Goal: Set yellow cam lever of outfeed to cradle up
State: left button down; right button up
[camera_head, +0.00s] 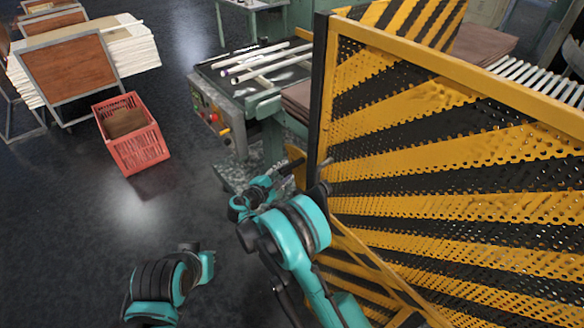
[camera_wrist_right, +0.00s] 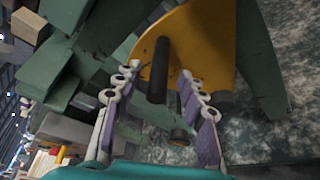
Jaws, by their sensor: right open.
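The yellow cam lever (camera_wrist_right: 190,45) shows in the right wrist view as a rounded yellow plate with a dark cylindrical handle (camera_wrist_right: 157,72) sticking out toward me. In the head view only a small yellow part (camera_head: 294,154) shows beside the guard's edge, partly hidden by my right arm. My right gripper (camera_wrist_right: 160,78) is open, its two purple-padded fingers on either side of the handle in the picture, with gaps. I cannot tell whether the handle lies in depth between the fingertips. My left arm shows at the bottom left of the head view; its gripper cannot be made out.
A yellow-and-black perforated guard (camera_head: 440,160) stands close right of my right arm. Behind is a green machine with white tubes (camera_head: 262,68) and a control panel (camera_head: 212,112). A red crate (camera_head: 135,150) stands on the floor at left; open floor lies around it.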

jog(key=shift+b+x, duration=0.5)
jog(key=shift+x, duration=1.55)
grip_shut()
